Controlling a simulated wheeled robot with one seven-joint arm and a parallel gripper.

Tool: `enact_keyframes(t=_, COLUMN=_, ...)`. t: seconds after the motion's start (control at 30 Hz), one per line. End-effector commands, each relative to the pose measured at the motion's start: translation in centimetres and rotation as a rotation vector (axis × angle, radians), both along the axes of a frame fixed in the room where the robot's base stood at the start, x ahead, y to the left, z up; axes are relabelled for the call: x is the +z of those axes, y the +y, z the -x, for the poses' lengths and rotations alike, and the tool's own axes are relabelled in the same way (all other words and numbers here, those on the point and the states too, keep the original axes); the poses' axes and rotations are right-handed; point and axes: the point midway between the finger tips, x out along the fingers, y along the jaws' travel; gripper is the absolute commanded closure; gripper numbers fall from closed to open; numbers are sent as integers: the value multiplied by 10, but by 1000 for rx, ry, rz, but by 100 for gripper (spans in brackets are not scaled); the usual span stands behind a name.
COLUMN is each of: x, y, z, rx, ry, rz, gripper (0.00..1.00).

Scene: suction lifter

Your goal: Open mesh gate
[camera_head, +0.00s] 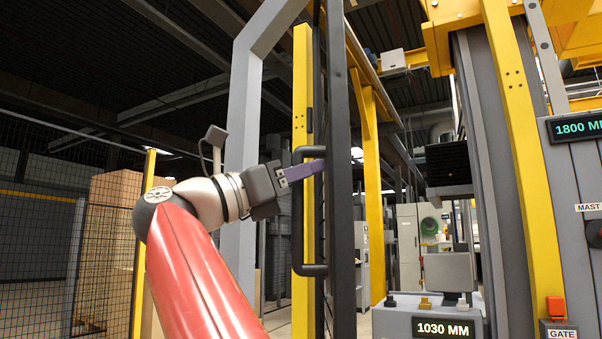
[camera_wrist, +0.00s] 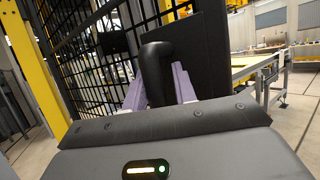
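The mesh gate (camera_head: 341,200) stands almost edge-on in the middle of the head view, with a dark frame and a black handle (camera_head: 298,225) on its left side. My gripper (camera_head: 318,167) is at the upper part of this handle, its purple fingers reaching across it. In the wrist view the handle (camera_wrist: 156,70) stands between the two purple fingers of my gripper (camera_wrist: 158,88). The fingers lie close against both sides of it, and the gripper looks shut on it. The gate's black mesh (camera_wrist: 90,50) shows behind the handle. The far fingertips are partly hidden by the handle.
A grey post (camera_head: 240,130) and a yellow post (camera_head: 302,120) stand beside the gate. The lifter console (camera_head: 420,322) reads 1030 MM at the lower right, near a GATE button box (camera_head: 556,310). A mesh fence (camera_head: 35,220) with boxes behind it is at left.

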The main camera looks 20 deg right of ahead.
Motion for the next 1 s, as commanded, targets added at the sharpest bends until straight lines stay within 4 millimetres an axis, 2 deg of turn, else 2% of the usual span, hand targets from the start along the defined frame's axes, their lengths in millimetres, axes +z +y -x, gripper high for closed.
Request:
enact_keyframes(t=0.33, x=-1, y=0, z=-1, rx=1, ry=1, rz=0, gripper=75)
enact_keyframes(t=0.43, x=-4, y=6, z=-1, rx=1, ry=3, rz=-1, gripper=75)
enact_keyframes(t=0.8, x=-26, y=60, z=4, rx=4, ry=2, rz=0, gripper=75)
enact_keyframes(t=1.0, x=-31, y=72, z=5, rx=1, ry=1, rz=0, gripper=75)
